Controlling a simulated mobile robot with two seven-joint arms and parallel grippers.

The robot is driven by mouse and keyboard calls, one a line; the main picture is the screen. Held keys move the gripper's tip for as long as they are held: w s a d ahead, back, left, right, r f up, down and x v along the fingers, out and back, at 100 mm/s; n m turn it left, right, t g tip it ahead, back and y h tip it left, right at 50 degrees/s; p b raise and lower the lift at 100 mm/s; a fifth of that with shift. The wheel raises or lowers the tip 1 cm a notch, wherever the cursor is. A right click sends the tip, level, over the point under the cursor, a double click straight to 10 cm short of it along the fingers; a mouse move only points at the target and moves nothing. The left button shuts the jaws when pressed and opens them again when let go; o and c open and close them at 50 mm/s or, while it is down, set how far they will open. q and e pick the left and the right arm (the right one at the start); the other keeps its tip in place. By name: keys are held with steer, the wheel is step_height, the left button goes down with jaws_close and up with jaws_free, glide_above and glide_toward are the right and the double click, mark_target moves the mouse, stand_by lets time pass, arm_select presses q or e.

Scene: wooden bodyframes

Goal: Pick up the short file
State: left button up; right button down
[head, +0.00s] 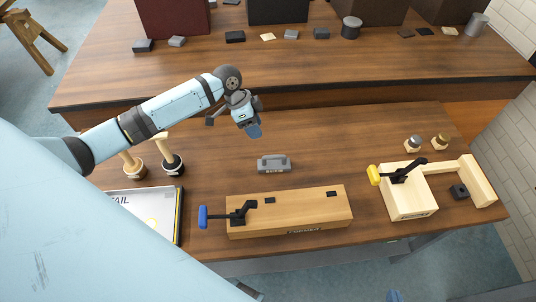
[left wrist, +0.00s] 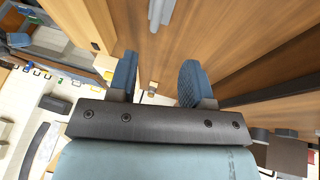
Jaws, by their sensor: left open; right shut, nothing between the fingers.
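A small grey tool with a raised handle and a label, which I take for the short file (head: 274,164), lies on the near workbench (head: 330,140), behind the long wooden body block. My left gripper (head: 253,130) hangs above the bench, behind and left of the tool, apart from it. In the left wrist view its blue fingers (left wrist: 158,82) are spread with nothing between them. A light grey piece (left wrist: 161,12) shows past the fingers at the top edge; I cannot tell whether it is the same tool.
The long wooden block (head: 290,212) carries a blue-handled clamp (head: 203,216). A wooden fixture with a yellow-handled clamp (head: 374,175) stands right. Two wooden-handled tools (head: 172,163) and a white tray (head: 180,215) are left. The back bench (head: 290,65) holds boxes and small blocks.

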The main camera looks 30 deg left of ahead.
mark_target(274, 156)
arm_select(q)
steer(key=p+x, duration=0.1)
steer(key=x, duration=0.6)
steer(key=shift+d+f, duration=0.25)
steer(key=shift+d, duration=0.1)
steer(key=shift+p+x, duration=0.6)
steer(key=shift+x, duration=2.4)
steer(key=shift+d+r, duration=0.15)
steer(key=shift+r, duration=0.05)
jaws_close()
arm_select(e)
steer(key=shift+s+d+r, duration=0.1)
steer(key=shift+d+r, duration=0.1)
steer(key=shift+r, duration=0.25)
steer(key=shift+s+d+r, duration=0.1)
steer(key=shift+d+r, duration=0.1)
steer(key=shift+r, duration=0.2)
